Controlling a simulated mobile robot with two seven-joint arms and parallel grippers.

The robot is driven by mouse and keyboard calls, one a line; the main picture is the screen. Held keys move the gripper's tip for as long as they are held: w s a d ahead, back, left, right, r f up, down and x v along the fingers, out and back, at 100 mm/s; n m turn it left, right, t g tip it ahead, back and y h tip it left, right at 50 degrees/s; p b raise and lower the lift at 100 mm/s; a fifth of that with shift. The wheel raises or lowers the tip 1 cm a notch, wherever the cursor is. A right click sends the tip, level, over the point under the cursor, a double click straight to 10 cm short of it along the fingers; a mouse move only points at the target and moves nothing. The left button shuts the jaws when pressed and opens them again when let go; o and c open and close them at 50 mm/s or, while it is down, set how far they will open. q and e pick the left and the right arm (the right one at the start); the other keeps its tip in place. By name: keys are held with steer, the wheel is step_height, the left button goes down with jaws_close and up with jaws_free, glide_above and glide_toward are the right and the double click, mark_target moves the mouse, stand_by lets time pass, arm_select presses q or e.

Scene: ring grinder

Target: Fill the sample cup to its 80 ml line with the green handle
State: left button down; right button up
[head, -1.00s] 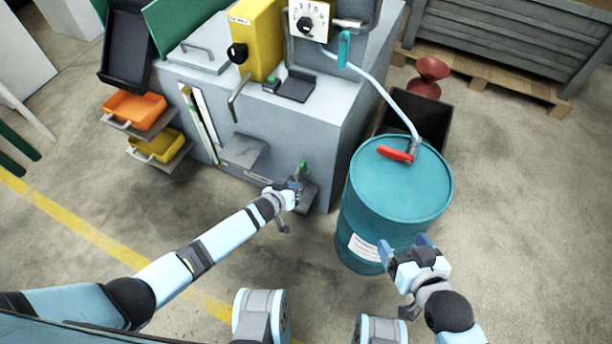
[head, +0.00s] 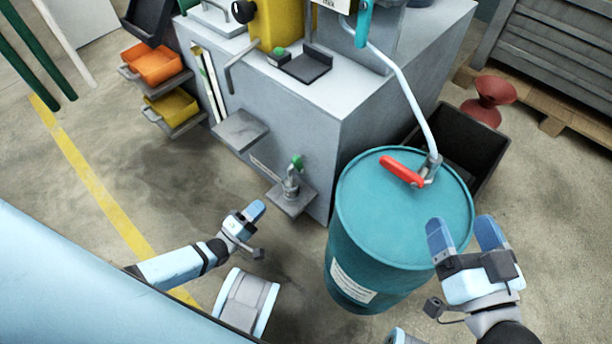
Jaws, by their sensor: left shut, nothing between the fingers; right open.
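The green handle (head: 297,161) sits on a small metal tap (head: 291,183) low on the front of the grey machine. A small metal shelf (head: 284,204) is under the tap. I cannot make out a sample cup or its 80 ml line. My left gripper (head: 256,210) is shut and empty, apart from the tap, to its lower left. My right gripper (head: 463,234) is open and empty, its two blue fingers in front of the teal drum in the picture.
The teal drum (head: 385,220) stands right of the tap, with a red lever (head: 402,172) and a pipe on its lid. A dark bin (head: 470,140) and a red funnel-like object (head: 488,98) stand behind it. Orange (head: 152,65) and yellow (head: 171,106) trays hang at left.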

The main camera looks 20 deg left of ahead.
mark_target(295, 166)
arm_select(q)
steer(key=shift+n, duration=0.4)
steer(key=b+x, duration=0.1)
steer(key=x, duration=0.3)
steer(key=b+x, duration=0.1)
steer(key=x, duration=0.3)
steer(key=b+x, duration=0.1)
steer(key=x, duration=0.3)
steer(key=shift+w+a+r+b, duration=0.15)
steer(key=shift+w+r+b, duration=0.15)
steer(key=shift+b, duration=0.05)
steer(key=shift+w+r, duration=0.2)
steer(key=shift+w, duration=0.25)
arm_select(e)
steer(key=f, duration=0.2)
steer(key=f+n+g, duration=0.1)
steer(key=f, duration=0.1)
steer(key=shift+w+d, duration=0.15)
steer(key=shift+w, duration=0.15)
